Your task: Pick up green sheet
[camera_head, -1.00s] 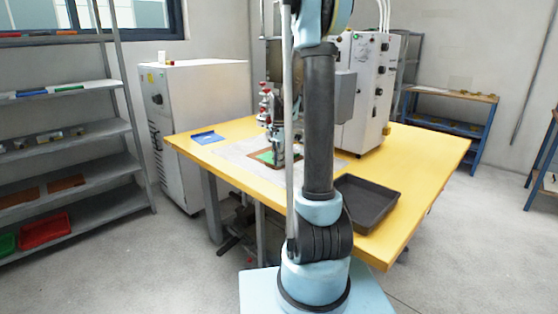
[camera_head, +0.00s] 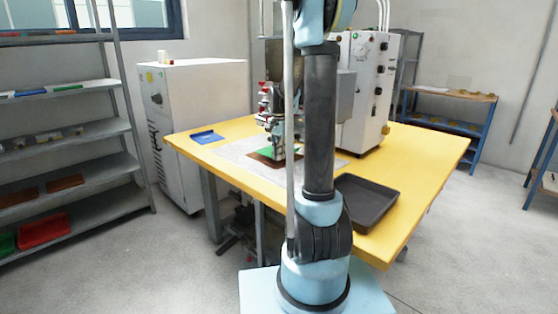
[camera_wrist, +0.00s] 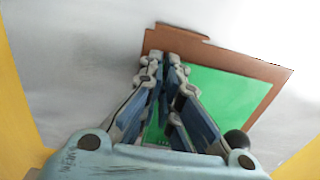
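The green sheet (camera_wrist: 225,95) shows below my gripper in the wrist view, with a brown border piece (camera_wrist: 250,65) along its far and right sides. The pinch itself is hidden by the fingers. The sheet looks slightly above the brown piece; the height is hard to tell.
The yellow table (camera_head: 425,165) carries a pale mat (camera_head: 235,151), a blue piece (camera_head: 207,137) at the left and an empty dark tray (camera_head: 368,201) at the right. A shelf rack (camera_head: 70,90) is at left.

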